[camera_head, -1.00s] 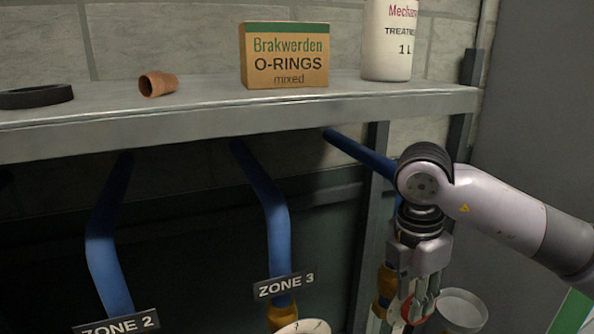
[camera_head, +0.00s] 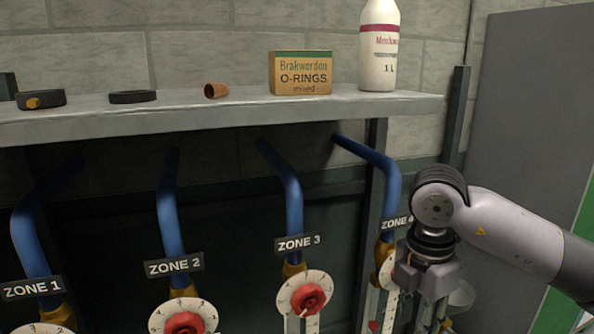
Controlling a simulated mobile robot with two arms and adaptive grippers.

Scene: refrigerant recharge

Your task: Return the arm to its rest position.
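My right arm comes in from the right. Its gripper (camera_head: 430,318) points down at the lower right, in front of and just right of the Zone 4 valve dial (camera_head: 389,272). The gripper partly hides that dial, and its fingertips run to the bottom edge, so I cannot tell whether it is open or shut. My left gripper is not in view.
Red-knobbed dials for Zone 3 (camera_head: 305,297) and Zone 2 (camera_head: 184,318) hang below blue pipes. Zone 1 (camera_head: 32,289) is at left. The shelf (camera_head: 200,115) above holds an O-rings box (camera_head: 300,74), a white bottle (camera_head: 379,50) and small parts. A grey panel (camera_head: 535,110) stands at right.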

